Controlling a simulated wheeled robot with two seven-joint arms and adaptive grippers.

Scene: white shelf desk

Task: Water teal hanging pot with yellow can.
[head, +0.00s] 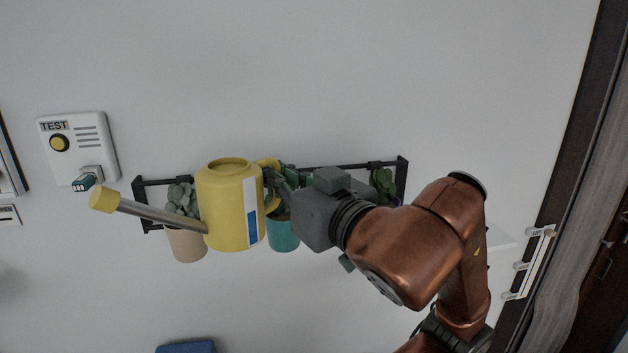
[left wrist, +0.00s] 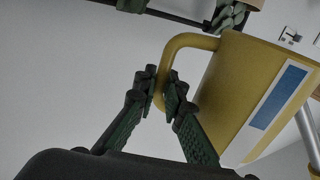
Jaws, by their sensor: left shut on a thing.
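The yellow watering can (head: 228,208) is held up in front of the wall rail, its body nearly upright. Its grey spout reaches left to a yellow head (head: 104,200). My left gripper (head: 279,186) is shut on the can's handle, on the can's right side. The left wrist view shows the two fingers (left wrist: 163,92) closed around the handle of the can (left wrist: 245,90). The teal hanging pot (head: 284,236) is behind and right of the can; its plant is largely hidden by the gripper and can. The spout head is left of the teal pot. My right gripper is out of view.
A black rail (head: 155,181) on the wall carries the pots. A beige pot (head: 187,246) with a succulent hangs behind the spout. Another plant (head: 382,181) is partly hidden by my arm. A white TEST panel (head: 95,140) is at left. The wall above is clear.

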